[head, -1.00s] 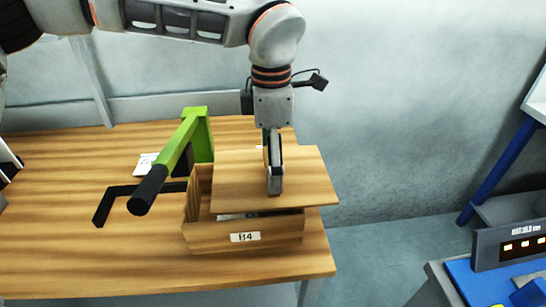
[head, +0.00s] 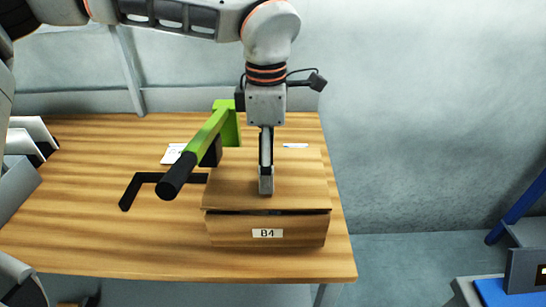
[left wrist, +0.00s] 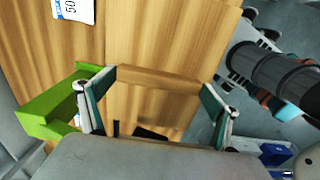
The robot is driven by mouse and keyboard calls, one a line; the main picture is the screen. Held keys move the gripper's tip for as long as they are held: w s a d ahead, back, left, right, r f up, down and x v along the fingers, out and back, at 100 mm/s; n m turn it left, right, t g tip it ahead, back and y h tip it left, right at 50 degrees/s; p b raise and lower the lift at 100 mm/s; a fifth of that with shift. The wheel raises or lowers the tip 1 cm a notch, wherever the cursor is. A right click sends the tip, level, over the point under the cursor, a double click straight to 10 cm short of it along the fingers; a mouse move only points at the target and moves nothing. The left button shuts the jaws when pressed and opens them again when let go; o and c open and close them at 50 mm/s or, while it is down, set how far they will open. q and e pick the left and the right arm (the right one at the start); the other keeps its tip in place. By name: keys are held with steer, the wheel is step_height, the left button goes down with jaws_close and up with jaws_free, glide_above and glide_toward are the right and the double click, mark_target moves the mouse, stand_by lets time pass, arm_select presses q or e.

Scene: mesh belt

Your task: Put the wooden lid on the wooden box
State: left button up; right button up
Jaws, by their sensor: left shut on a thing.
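The wooden lid (head: 302,180) lies over the top of the wooden box (head: 225,230), which has a B4 label on its front wall. The lid covers the opening, and a dark gap shows under its front edge. I cannot tell whether it rests on the rim all round. My left gripper (head: 266,188) points straight down at the middle of the lid and is shut on it. In the left wrist view, a wooden bar (left wrist: 158,80) spans between the fingers of my left gripper (left wrist: 160,98). My right gripper is not in view.
A green clamp-like frame with a black handle (head: 205,148) stands close by the box's left side. A black bent bar (head: 140,182) and a white card (head: 173,153) lie on the wooden table (head: 90,225). Grey trays (head: 20,180) stand at the left. The table's right edge is near the box.

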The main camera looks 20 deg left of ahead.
arm_select(q)
steer(key=shift+w+f, duration=0.1)
steer(key=shift+f, duration=0.65)
stand_by(0.7)
steer(key=o, duration=1.1)
step_height(320, 180, up, 12)
